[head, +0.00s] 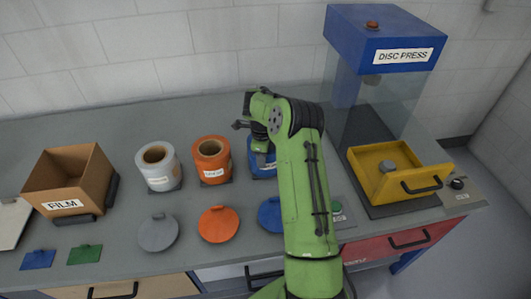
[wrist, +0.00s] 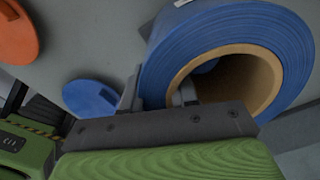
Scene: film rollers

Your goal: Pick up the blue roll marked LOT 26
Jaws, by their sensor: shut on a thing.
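The blue roll (wrist: 205,42) fills the upper right of the wrist view, with a brown cardboard core and a scrap of white label at its top edge. In the head view the blue roll (head: 262,168) is mostly hidden behind my green arm, and its lot number cannot be read. My gripper (wrist: 158,95) is shut on the wall of the blue roll, one finger inside the core and one outside. In the head view the fingertips are hidden by the arm. I cannot tell whether the roll is off the bench.
A white roll (head: 158,171) and an orange roll (head: 211,163) stand to the left. Grey (head: 158,232), orange (head: 219,224) and blue (head: 270,214) discs lie in front. A FILM box (head: 88,165) is far left; the disc press (head: 385,45) and its yellow drawer (head: 372,181) are right.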

